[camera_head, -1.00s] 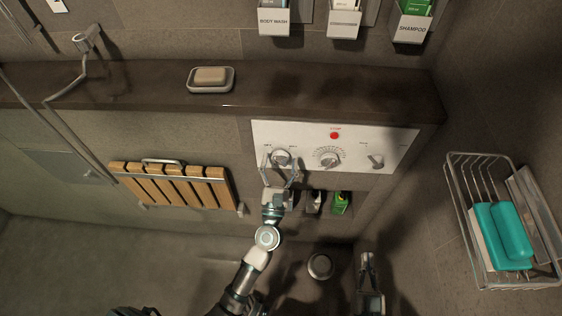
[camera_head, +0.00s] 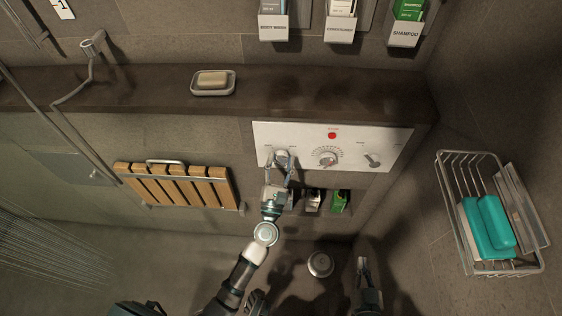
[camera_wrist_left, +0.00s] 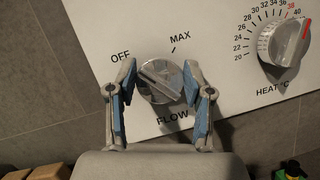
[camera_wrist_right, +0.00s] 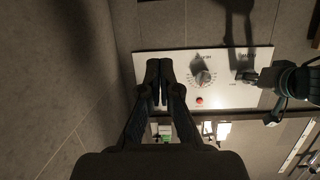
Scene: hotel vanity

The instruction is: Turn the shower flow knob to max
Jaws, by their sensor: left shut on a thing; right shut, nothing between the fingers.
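The silver flow knob (camera_wrist_left: 160,82) is on the white control panel (camera_wrist_left: 228,78), between the OFF and MAX labels, above the word FLOW. Its raised grip bar slants from upper left to lower right; I cannot tell which end is the pointer. My left gripper (camera_head: 279,158) is shut on the knob, one finger on each side, as the left wrist view shows. My right gripper (camera_head: 363,266) is shut and empty, low and away from the panel. In the right wrist view its fingertips (camera_wrist_right: 160,78) are together.
The heat knob (camera_head: 327,157) sits right of the flow knob, with another lever (camera_head: 372,160) further right. A red button (camera_head: 332,135) is above. Small bottles (camera_head: 339,201) stand below the panel. A wire basket (camera_head: 462,205) hangs on the right wall. A wooden seat (camera_head: 180,184) is left.

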